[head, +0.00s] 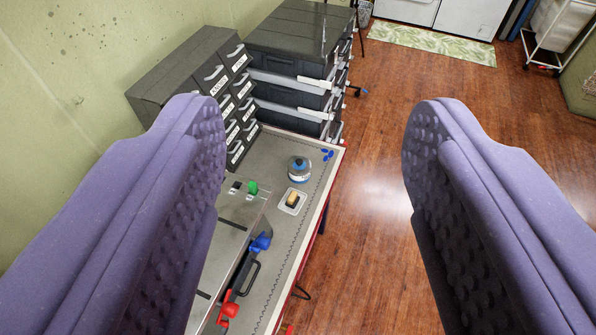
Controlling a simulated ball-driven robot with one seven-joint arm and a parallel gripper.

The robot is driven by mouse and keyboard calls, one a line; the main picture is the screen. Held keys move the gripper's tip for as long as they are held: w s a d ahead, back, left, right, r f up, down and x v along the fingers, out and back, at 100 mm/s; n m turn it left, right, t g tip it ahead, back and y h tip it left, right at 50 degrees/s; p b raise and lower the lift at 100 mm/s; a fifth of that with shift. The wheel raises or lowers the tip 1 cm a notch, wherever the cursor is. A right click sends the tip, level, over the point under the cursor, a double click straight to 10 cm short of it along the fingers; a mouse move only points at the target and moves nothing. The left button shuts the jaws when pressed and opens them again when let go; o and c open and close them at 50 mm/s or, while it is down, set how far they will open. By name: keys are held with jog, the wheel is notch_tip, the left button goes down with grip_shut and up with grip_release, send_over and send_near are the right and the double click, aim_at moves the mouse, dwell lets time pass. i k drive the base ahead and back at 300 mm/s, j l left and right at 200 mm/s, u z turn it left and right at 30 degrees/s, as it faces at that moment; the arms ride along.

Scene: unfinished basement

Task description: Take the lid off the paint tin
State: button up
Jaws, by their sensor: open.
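My gripper (316,125) is open and empty, its two purple padded fingers wide apart in the foreground. Between them, farther off and lower, is a workbench (312,212) with a grey top and pale edge. A small round silvery container with a blue band (299,169) stands upright near the bench's far end. It may be the paint tin, but it is too small to be sure, and I cannot make out a separate lid. My gripper is not touching it. The left finger hides part of the bench.
A small pale tray with a yellow block (292,201) sits close to the container. Green (252,188), blue (261,243) and red (228,311) clamp-like pieces are along a clear panel. Dark drawer units (295,75) stand behind. Open wooden floor (365,215) lies right.

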aim_at(298, 165)
jog(key=i+l+u, duration=0.1)
jog(key=u, duration=0.3)
jog(key=i+l+u, duration=0.15)
jog(key=u, duration=0.25)
jog(key=i+l+u, duration=0.15)
jog(key=u, duration=0.3)
jog(key=i+l+u, duration=0.1)
jog(key=l, duration=0.25)
jog(key=i+l+u, duration=0.15)
jog(key=l, duration=0.25)
jog(key=i+l+u, duration=0.1)
jog(key=l, duration=0.25)
jog(key=i+l+u, duration=0.1)
jog(key=l, duration=0.3)
jog(key=i+l, duration=0.1)
jog(key=l, duration=0.3)
jog(key=i+l, duration=0.1)
jog(key=l, duration=0.75)
jog(key=i+l, duration=0.15)
jog(key=l, duration=0.3)
